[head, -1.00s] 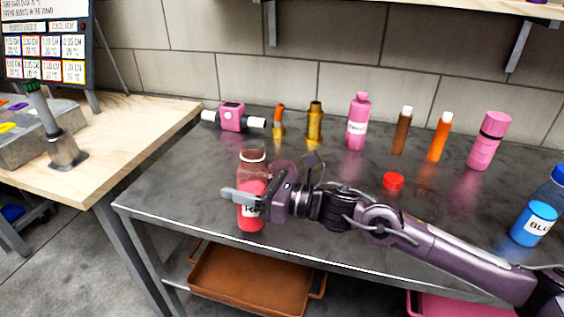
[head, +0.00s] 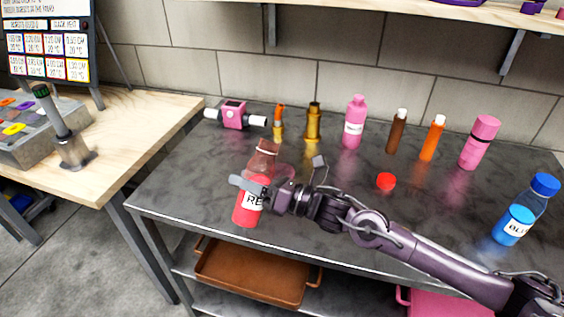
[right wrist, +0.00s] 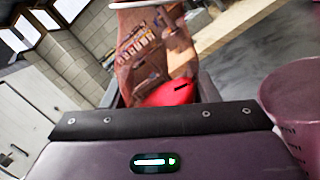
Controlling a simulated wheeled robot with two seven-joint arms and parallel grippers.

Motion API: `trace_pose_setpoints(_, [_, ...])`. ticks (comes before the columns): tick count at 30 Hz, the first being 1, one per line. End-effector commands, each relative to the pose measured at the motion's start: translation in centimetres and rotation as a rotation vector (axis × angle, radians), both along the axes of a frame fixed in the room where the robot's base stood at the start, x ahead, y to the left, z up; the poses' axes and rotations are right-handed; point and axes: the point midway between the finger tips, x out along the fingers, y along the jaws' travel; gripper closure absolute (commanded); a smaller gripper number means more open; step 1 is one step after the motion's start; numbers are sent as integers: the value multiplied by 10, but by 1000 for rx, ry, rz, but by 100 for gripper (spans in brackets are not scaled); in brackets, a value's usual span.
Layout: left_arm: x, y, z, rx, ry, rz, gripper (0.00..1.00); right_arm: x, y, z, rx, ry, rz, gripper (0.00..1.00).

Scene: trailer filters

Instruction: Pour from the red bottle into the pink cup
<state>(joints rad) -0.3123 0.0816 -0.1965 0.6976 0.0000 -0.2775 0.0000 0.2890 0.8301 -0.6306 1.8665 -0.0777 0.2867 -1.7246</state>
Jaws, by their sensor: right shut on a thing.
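The red bottle (head: 247,214) has a white label, a clear upper part and red contents in its lower part. Its top leans a little to the right in the head view, and I see no cap on it. My right gripper (head: 252,185) is shut around its middle. The bottle also fills the space between the fingers in the right wrist view (right wrist: 165,60). The pink cup (head: 284,171) is see-through and stands just behind my right gripper, partly hidden by it. It shows large at the right of the right wrist view (right wrist: 292,105). My left gripper is not in view.
A red cap (head: 386,181) lies on the dark table (head: 340,215). A blue bottle (head: 518,222) stands right.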

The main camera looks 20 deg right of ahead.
Motion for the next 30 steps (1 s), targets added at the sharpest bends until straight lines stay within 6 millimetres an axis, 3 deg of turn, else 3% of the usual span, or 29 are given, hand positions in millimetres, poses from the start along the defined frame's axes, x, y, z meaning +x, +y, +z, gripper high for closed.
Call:
trace_pose_setpoints(3, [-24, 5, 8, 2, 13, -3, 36, 1, -2, 11, 53, 42, -1, 78])
trace_pose_setpoints(4, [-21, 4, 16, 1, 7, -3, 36, 0, 1, 9, 98, 81, 1, 78])
trace_pose_setpoints(8, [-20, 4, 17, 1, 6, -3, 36, -1, 1, 2, 159, 126, -1, 78])
trace_pose_setpoints(12, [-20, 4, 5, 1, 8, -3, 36, -2, 3, -22, 211, 172, 0, 78])
trace_pose_setpoints(30, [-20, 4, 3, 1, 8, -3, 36, -4, 5, -34, 266, 214, 1, 78])
